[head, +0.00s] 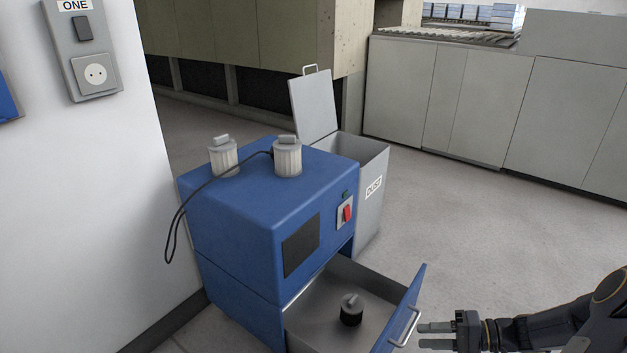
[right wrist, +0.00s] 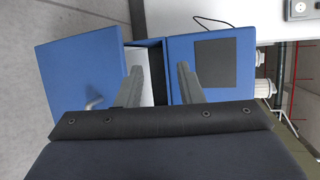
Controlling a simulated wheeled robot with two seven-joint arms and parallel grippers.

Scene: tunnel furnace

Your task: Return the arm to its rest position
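My right gripper (head: 437,335) is at the lower right of the head view, just right of the open drawer's handle (head: 406,327). Its two fingers are apart with nothing between them. In the right wrist view the open fingers (right wrist: 158,85) point toward the blue machine (head: 262,215), and the drawer handle (right wrist: 95,103) lies to their left, apart from them. The drawer (head: 372,300) is pulled out and holds a dark cylindrical piece with a grey top (head: 351,309). My left gripper is in neither view.
Two pale ribbed canisters (head: 288,157) (head: 223,157) stand on the machine, with a black cable (head: 181,211). Behind is a grey bin (head: 370,205) labelled DUST, its lid (head: 314,106) raised. A white wall (head: 100,190) with a socket stands left. The floor (head: 480,230) at right is clear.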

